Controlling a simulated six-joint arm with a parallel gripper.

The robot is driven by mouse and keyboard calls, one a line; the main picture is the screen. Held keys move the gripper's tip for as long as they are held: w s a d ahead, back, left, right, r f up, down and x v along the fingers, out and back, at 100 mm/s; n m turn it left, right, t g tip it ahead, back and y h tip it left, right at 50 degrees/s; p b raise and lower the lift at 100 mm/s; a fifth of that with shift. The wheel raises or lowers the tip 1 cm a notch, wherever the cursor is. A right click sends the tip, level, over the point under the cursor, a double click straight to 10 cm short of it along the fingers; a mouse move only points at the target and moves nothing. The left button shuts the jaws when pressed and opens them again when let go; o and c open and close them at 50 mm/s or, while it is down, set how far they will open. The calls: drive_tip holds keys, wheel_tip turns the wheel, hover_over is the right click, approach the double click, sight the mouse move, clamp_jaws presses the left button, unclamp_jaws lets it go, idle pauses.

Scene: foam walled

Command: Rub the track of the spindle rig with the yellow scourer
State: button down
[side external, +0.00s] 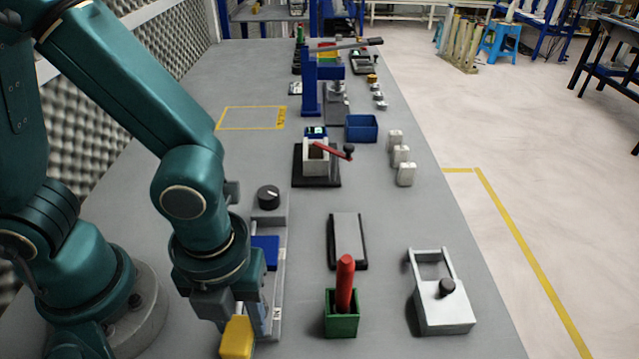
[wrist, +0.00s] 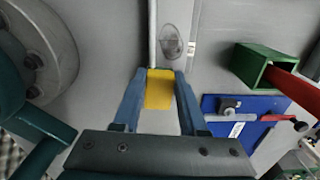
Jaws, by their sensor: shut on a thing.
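The yellow scourer (side external: 236,338) is held between my gripper's fingers, low over the near left part of the bench. It also shows between the two blue-grey fingertips in the wrist view (wrist: 159,90). My gripper (side external: 222,312) is shut on it. What looks like the spindle rig stands behind and right of my gripper, with a black knob (side external: 268,196), a blue block (side external: 266,250) and a pale strip (side external: 278,290). My arm hides part of it. In the wrist view a thin grey rail (wrist: 152,35) runs up from the scourer. I cannot tell whether they touch.
A green box (side external: 341,315) holding a red stick stands to the right, with a grey-topped block (side external: 348,240) behind it. A white fixture with a black knob (side external: 443,305) is farther right. A clamp with a red lever (side external: 318,165) and a blue bin (side external: 361,128) stand farther back.

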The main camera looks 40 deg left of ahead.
sight(239, 320)
drive_tip(key=shift+a+r, duration=0.1)
drive_tip(key=shift+r, duration=3.95)
